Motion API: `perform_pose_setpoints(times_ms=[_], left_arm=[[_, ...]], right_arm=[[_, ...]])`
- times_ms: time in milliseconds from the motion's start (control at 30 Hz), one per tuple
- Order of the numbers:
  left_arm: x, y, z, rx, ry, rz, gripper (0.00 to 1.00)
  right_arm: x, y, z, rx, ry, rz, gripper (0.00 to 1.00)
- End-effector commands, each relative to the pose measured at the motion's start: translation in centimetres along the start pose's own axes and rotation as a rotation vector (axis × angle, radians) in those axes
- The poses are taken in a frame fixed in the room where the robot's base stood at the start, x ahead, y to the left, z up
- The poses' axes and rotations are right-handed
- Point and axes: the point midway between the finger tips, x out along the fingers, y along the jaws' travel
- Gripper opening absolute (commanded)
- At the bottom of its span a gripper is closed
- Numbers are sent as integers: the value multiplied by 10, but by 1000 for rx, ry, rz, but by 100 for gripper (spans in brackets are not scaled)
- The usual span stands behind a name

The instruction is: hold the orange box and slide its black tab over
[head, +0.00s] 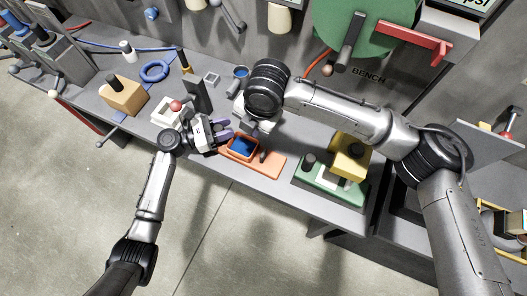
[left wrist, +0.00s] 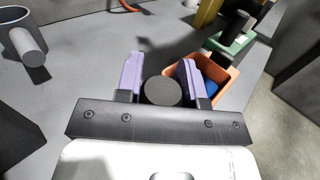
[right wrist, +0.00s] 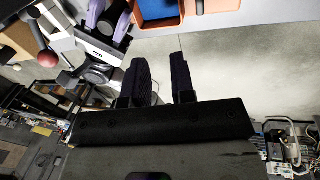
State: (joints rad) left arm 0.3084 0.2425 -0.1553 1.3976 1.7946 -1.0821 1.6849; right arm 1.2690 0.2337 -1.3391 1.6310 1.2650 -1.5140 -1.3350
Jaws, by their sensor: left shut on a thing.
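The orange box (head: 242,147) with a blue inside stands on a flat orange base (head: 268,166) at the bench's front edge. It also shows in the left wrist view (left wrist: 226,72) and, cut off, in the right wrist view (right wrist: 160,24). My left gripper (head: 222,131) is at the box's left side; its purple fingers (left wrist: 161,78) are shut on a black round post (left wrist: 163,91) beside the box. A dark upright peg (head: 262,156) shows at the box's right side; I cannot tell whether it is the tab. My right gripper (right wrist: 163,75) is open and empty; my forearm hides it in the head view.
A tan block (head: 124,97), a blue ring (head: 154,71) and a dark upright block (head: 198,95) are to the left and behind. Open floor (head: 215,225) lies in front of the bench.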

Motion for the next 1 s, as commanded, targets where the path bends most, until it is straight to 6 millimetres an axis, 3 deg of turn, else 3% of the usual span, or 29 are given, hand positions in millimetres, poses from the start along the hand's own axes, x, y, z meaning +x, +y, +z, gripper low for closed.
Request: perform_pose_setpoints(times_ms=[133,367,1000], left_arm=[[0,-1,-2,-1,3,-1,3],[0,-1,-2,-1,2,-1,3],[0,-1,-1,-1,2,-2,3]], right_arm=[[10,-20,2,-44,-19,-143,23],[22,-35,4,-67,-27,-227,23],[117,-57,7,-67,-27,-228,23]])
